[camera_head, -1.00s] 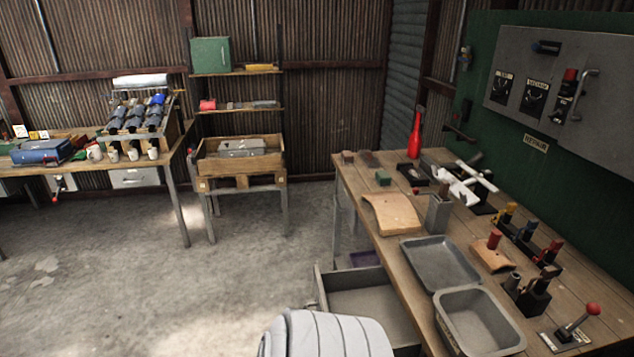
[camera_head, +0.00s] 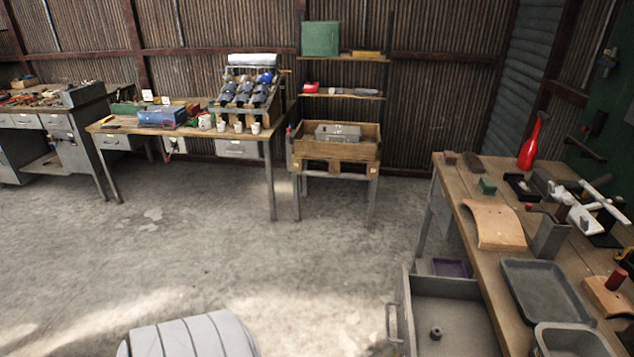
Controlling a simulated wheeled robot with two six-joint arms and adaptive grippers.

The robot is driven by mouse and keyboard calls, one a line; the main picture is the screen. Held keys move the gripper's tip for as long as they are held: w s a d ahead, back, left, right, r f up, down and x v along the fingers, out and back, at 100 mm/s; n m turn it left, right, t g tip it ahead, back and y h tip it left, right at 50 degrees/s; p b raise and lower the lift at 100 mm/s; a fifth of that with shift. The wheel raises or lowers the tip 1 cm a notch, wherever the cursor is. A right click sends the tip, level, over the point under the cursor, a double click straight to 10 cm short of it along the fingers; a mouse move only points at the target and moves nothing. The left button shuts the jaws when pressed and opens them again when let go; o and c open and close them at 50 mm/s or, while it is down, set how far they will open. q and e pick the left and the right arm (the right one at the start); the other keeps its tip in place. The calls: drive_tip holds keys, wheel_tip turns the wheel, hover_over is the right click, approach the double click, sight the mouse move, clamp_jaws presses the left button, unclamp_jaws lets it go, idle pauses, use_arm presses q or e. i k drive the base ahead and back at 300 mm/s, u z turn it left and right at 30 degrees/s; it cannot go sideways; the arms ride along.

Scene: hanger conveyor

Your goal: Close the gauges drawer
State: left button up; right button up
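A grey drawer (camera_head: 408,292) stands pulled out at the left side of the right-hand wooden workbench. I cannot read a label on it that marks it as the gauges drawer. Its handle (camera_head: 392,322) is on the left end. A small dark ring-shaped part (camera_head: 436,333) lies on the drawer floor. The near end of the drawer is cut off by the lower picture edge. Neither of my grippers shows in the head view.
The workbench (camera_head: 466,170) holds trays, a red bottle (camera_head: 530,145) and a curved wooden block (camera_head: 494,224). A wooden crate (camera_head: 335,150) and another bench (camera_head: 190,129) stand at the back. The concrete floor (camera_head: 270,270) left of the drawer is open.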

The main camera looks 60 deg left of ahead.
sight(437, 316)
drive_tip(key=u, duration=1.15)
drive_tip(key=i, duration=0.5)
drive_tip(key=k, duration=0.5)
drive_tip(key=z, duration=0.3)
